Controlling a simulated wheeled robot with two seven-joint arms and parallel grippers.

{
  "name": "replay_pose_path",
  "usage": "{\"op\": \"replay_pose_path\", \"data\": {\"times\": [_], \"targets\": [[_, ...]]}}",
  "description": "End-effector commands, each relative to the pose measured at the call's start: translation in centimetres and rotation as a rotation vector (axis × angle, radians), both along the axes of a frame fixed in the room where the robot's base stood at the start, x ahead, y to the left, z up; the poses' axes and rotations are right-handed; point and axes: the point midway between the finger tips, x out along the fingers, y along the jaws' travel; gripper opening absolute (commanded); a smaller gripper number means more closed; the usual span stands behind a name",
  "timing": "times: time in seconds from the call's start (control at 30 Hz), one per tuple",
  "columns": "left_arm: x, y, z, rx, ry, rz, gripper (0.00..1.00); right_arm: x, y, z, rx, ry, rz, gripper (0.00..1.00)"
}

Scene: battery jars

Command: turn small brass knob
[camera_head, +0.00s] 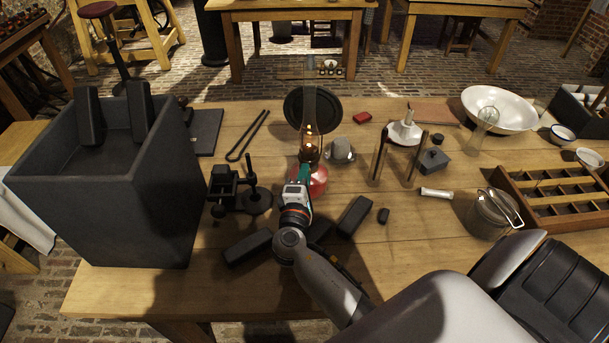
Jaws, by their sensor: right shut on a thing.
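An oil lamp (310,148) with a clear glass chimney, an amber-brown burner part and a red base stands near the middle of the table, behind my right gripper. My right gripper (304,172) reaches in from the lower right and is at the lamp's burner, just above the red base (319,181). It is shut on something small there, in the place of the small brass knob. The knob itself is hidden by the gripper, so I cannot see how it is turned. My left gripper is not in view.
A large dark open box (185,210) stands at the left. A small dark clamp-like device (228,188) and dark blocks (247,246) lie close to my right gripper. A round dark disc (300,105) stands behind the lamp. A wooden divided tray (520,205) is at the right.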

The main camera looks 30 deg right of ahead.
Motion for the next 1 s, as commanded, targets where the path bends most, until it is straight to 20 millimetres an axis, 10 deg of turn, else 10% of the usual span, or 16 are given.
{"op": "replay_pose_path", "data": {"times": [0.3, 0.33, 0.47, 1.0], "targets": [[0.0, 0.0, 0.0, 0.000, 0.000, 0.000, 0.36, 0.0, 0.1, -0.1, 0.001, 0.001, 0.002, 0.00], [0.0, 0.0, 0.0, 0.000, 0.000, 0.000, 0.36, 0.0, 0.1, -0.1, 0.001, 0.001, 0.002, 0.22], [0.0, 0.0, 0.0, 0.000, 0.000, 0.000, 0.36, 0.0, 0.0, 0.0, 0.001, 0.001, 0.002, 0.41], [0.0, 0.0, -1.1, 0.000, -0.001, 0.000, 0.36, -2.6, 2.5, -0.5, 0.004, 0.002, 0.001, 0.41]]}}
